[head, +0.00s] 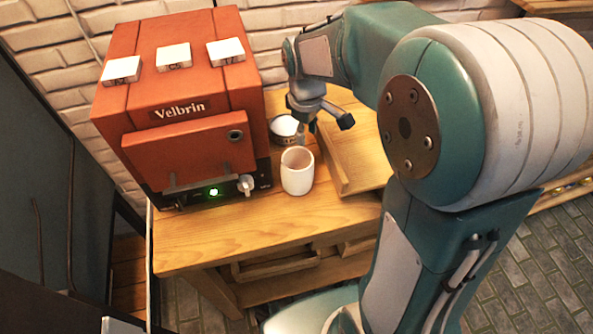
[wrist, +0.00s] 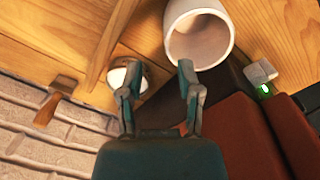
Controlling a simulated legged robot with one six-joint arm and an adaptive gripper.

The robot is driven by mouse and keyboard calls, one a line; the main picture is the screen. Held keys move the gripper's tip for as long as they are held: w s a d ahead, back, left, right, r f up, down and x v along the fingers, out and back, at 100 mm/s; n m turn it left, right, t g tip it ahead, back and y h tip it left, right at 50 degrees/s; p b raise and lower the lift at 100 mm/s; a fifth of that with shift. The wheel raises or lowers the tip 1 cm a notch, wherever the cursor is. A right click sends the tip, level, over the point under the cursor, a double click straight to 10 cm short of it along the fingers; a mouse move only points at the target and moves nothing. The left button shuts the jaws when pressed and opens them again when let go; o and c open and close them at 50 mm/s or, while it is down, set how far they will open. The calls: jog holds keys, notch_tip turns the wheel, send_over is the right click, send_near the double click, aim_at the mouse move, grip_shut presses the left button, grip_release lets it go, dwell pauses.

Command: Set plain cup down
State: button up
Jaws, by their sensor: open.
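The plain cup (head: 297,178) is off-white and stands upright on the wooden table, in front of the red machine's right side. In the wrist view the cup (wrist: 192,42) is at the top, its open mouth towards the camera. My gripper (head: 328,127) is behind and above the cup in the head view. Its two fingers, also in the wrist view (wrist: 157,82), are spread with nothing between them. The right finger in that view overlaps the cup's rim area; I cannot tell whether it touches.
A red machine marked Velbrin (head: 185,130) with a green light and three white tiles on top fills the table's left. A small dark container with white contents (head: 284,127) stands behind the cup. A raised wooden board (head: 355,150) is to the right. The front tabletop (head: 250,225) is clear.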

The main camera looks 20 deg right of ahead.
aim_at(305, 165)
jog(key=shift+s+a+f, duration=0.1)
jog(key=shift+f, duration=4.6)
grip_shut()
